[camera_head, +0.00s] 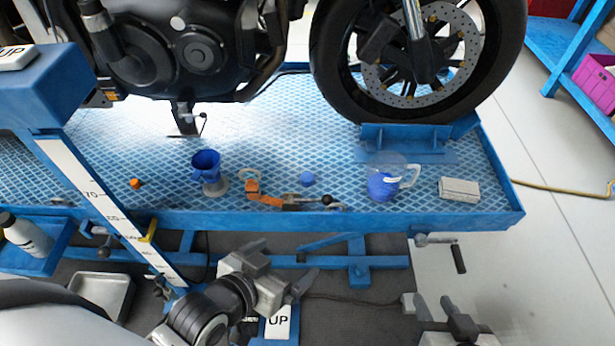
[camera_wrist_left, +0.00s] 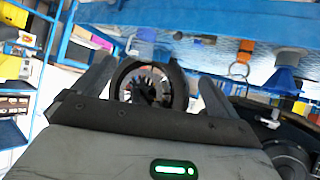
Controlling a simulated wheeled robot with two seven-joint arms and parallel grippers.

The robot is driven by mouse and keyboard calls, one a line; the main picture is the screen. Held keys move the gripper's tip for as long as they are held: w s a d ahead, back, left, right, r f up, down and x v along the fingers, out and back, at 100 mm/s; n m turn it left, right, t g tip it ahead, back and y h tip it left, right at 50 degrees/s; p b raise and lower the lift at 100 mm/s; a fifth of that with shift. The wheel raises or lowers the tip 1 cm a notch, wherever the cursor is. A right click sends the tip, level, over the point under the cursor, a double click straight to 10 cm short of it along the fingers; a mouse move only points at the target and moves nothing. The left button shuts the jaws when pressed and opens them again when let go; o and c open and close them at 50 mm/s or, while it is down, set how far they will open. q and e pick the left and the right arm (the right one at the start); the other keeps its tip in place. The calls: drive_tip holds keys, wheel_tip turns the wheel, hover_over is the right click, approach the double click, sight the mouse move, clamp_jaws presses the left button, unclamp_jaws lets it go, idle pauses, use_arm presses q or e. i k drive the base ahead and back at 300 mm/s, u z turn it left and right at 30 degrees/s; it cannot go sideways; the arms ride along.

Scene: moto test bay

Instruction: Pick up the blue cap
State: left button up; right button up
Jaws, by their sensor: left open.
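The small blue cap (camera_head: 308,179) lies on the lift's patterned deck in the head view, between an orange-handled item and the clear jug. My left gripper (camera_head: 291,268) is in front of and below the deck's front edge, apart from the cap. Its two fingers are spread with nothing between them, also in the left wrist view (camera_wrist_left: 147,78). I cannot make out the cap in that tilted view. My right gripper (camera_head: 460,312) is low at the bottom edge, partly cut off, and its opening is unclear.
The blue lift deck (camera_head: 260,218) has a raised front rim. On it stand a blue funnel (camera_head: 207,168), a jug (camera_head: 384,183) with blue contents, an orange-handled item (camera_head: 262,198) and a light block (camera_head: 459,189). The motorcycle wheel (camera_head: 335,75) stands behind. A blue post with a scale (camera_head: 100,205) is at left.

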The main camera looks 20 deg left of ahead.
sight(306, 179)
drive_tip(key=u, duration=0.15)
drive_tip(key=k, duration=0.4)
drive_tip(key=z, duration=0.9)
drive_tip(key=i, duration=0.8)
drive_tip(key=u, duration=0.35)
